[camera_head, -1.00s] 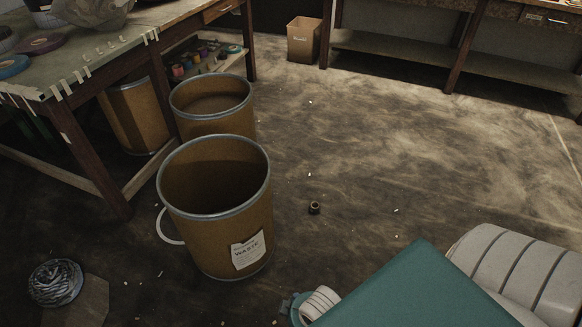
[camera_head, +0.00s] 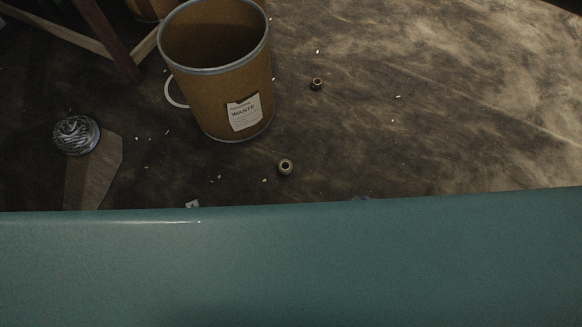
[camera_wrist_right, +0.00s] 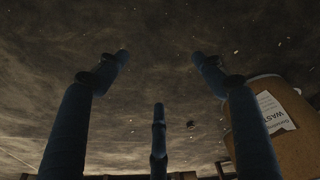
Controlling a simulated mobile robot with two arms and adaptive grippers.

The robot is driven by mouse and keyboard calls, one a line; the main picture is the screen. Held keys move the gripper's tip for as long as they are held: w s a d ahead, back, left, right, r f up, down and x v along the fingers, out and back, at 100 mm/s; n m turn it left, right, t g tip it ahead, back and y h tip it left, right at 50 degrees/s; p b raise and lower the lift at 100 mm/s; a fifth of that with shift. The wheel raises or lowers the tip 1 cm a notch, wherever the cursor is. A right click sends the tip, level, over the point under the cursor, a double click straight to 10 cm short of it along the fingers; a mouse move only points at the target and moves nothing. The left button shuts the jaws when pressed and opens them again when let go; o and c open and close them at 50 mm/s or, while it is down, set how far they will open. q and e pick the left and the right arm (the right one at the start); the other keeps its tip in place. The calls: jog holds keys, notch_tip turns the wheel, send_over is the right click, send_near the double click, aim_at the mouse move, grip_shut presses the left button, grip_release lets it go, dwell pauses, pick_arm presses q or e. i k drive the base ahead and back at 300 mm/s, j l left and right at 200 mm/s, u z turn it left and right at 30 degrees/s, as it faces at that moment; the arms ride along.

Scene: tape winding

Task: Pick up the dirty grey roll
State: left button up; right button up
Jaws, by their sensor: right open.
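A small grey roll (camera_head: 285,167) with a dark hole lies on the floor, just right of and below the waste drum (camera_head: 232,75) in the head view. A second small roll (camera_head: 317,84), browner, lies farther back to the right of the drum. My right gripper (camera_wrist_right: 159,72) shows in the right wrist view with its fingers spread, nothing between them. A small dark roll (camera_wrist_right: 191,125) shows beyond its fingers on the floor; I cannot tell which of the two it is. My left gripper is not in view.
My teal body part fills the bottom of the head view. The drum also shows at the right of the wrist view (camera_wrist_right: 242,140). A ball of grey-blue strands (camera_head: 76,135) lies at the left near a flat brown piece (camera_head: 95,170). Floor to the right is mostly clear, with small scraps.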

aim_at(286, 172)
jog(key=i+j, duration=0.2)
jog(key=j, duration=0.2)
jog(key=i+j+z, duration=0.1)
jog(key=j, duration=0.25)
jog(key=i+j, duration=0.3)
jog(key=j+z, duration=0.05)
jog(key=j, duration=0.05)
